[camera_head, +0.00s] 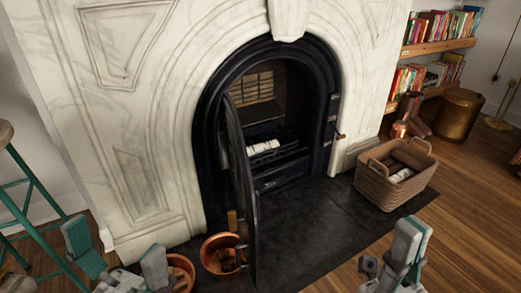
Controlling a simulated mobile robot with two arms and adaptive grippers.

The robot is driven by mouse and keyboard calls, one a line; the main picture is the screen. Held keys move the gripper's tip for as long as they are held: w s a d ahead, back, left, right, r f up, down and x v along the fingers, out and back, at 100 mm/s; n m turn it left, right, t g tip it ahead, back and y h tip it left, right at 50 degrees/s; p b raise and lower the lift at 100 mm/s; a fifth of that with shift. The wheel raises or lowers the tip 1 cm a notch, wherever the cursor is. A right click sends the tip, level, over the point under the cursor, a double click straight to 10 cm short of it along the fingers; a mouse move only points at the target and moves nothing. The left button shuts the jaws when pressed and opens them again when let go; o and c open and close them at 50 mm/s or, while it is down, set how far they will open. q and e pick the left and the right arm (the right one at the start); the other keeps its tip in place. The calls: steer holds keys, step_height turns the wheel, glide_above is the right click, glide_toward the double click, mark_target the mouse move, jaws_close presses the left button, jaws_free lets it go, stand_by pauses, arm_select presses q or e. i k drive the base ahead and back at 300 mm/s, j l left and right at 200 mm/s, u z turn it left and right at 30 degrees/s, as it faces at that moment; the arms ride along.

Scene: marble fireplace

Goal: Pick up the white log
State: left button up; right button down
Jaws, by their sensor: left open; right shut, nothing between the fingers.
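One white log (262,147) lies on the black grate inside the fireplace, behind the half-open dark door. Another white log (400,176) lies in the wicker basket (384,188) on the right, partly hidden by the basket's wall. My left gripper (118,252) is at the bottom left, open and empty, its two fingers wide apart. It is in front of the fireplace's left side, far from both logs. My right gripper (410,238) is at the bottom right, shut and empty, in front of and below the basket in the picture.
The open fireplace door (243,190) juts forward over the dark hearth (310,228). Copper pots (222,254) stand at its foot. A green-legged stool (30,215) is at left. Bookshelves (438,47) and a brass bin (458,113) are at right. The hearth's middle is clear.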

mark_target(257, 148)
steer(key=i+l, duration=0.2)
steer(key=l, duration=0.15)
steer(key=i+l, duration=0.15)
steer(key=l, duration=0.2)
steer(key=i+l+u, duration=0.1)
steer(key=l, duration=0.25)
steer(key=i+l+u, duration=0.15)
steer(key=i+l, duration=0.35)
steer(key=i, duration=0.2)
steer(key=i+l+u, duration=0.15)
steer(key=i+l, duration=0.4)
steer(key=i, duration=0.75)
steer(key=j+u, duration=0.05)
